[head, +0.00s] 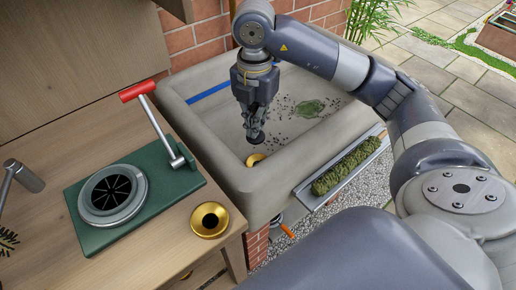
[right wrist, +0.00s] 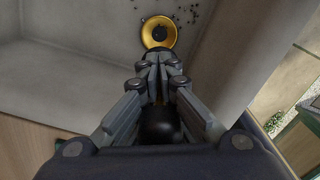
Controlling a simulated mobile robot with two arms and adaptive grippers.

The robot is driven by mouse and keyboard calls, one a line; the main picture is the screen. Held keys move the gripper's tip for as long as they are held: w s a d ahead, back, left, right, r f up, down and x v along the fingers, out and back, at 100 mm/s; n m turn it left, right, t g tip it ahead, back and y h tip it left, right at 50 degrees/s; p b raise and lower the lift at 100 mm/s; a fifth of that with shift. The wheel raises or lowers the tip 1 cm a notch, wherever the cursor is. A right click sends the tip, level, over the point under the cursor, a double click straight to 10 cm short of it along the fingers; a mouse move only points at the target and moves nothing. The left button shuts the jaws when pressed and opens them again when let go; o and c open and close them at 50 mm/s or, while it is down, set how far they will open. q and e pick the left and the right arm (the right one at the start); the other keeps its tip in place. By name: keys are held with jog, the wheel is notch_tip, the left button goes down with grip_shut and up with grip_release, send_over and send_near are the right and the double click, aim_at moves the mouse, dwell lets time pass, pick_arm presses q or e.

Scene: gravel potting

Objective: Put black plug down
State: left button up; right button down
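The black plug (head: 256,138) hangs below the fingertips of my right gripper (head: 257,118), over the stone sink (head: 184,92). My right gripper points down and is closed around the plug's upper part. In the right wrist view a dark rounded part (right wrist: 160,128) shows between the fingers (right wrist: 158,68). The brass drain ring (head: 256,160) is in the sink floor, below and close to the plug. The gap between plug and drain is hard to judge. My left gripper is out of view.
Dark gravel bits and a green leaf (head: 309,108) lie in the sink. The wooden bench holds a brass ring (head: 209,220) and a green base (head: 84,236) with a red-handled lever (head: 138,91).

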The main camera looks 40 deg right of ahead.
aim_at(258, 140)
jog(key=m, duration=0.2)
jog(key=f+m+b, duration=0.1)
jog(key=m, duration=0.1)
jog(key=d+m, duration=0.1)
jog(key=shift+w+f+m, duration=0.3)
jog(key=shift+f+m, duration=0.05)
jog(key=shift+m, duration=0.05)
jog(key=shift+f+b, duration=0.2)
jog(key=shift+b, duration=0.2)
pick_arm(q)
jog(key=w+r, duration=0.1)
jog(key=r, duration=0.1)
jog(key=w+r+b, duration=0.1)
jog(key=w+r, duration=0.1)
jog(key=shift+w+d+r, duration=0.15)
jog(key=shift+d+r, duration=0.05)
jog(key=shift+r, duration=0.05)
pick_arm(e)
jog(key=shift+m, duration=0.3)
notch_tip(258, 140, down, 5)
jog(key=shift+d+f, duration=0.1)
notch_tip(258, 140, down, 4)
jog(key=shift+f+b, duration=0.2)
jog(key=shift+b, duration=0.3)
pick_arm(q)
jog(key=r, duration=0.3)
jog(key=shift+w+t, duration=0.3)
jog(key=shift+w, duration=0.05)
